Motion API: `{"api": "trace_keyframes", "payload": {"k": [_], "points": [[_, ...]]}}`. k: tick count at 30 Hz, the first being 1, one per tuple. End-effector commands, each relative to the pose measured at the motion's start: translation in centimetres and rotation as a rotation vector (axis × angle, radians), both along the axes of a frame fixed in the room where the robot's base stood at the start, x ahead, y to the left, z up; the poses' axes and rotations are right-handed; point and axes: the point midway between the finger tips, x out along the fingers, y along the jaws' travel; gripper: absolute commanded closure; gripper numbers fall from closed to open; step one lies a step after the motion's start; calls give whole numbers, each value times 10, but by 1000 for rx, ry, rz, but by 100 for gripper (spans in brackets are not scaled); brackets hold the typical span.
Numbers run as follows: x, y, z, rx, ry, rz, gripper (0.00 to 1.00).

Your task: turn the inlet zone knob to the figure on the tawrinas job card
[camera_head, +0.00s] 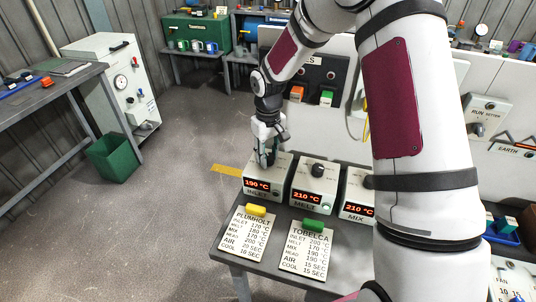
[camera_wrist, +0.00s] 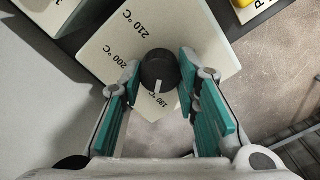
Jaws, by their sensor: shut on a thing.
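The inlet box (camera_head: 257,184) shows 190 °C on its red display, and its knob is hidden behind my gripper in the head view. In the wrist view the black inlet knob (camera_wrist: 158,66) sits between the teal fingers of my gripper (camera_wrist: 160,82), which is shut on it. My gripper (camera_head: 266,158) comes down from above. The readable job cards are Plumholt (camera_head: 244,240) and Tobelca (camera_head: 306,251); my arm hides the area to their right.
The melt box (camera_head: 315,186) and mix box (camera_head: 355,209), both showing 210 °C, stand just right of the inlet box. Yellow (camera_head: 256,210) and green (camera_head: 314,225) blocks sit atop the cards. Open floor lies left of the bench.

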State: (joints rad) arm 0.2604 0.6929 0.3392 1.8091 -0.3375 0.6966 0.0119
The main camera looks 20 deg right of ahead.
Motion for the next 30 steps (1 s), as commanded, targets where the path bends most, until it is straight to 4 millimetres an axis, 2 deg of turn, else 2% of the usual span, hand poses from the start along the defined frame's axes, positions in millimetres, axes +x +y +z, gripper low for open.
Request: {"api": "trace_keyframes", "payload": {"k": [12, 27, 28, 30], "points": [[0, 0, 0, 0, 1, 168, 99], [0, 0, 0, 0, 1, 186, 99], [0, 0, 0, 0, 1, 186, 66], [0, 0, 0, 0, 1, 185, 50]]}}
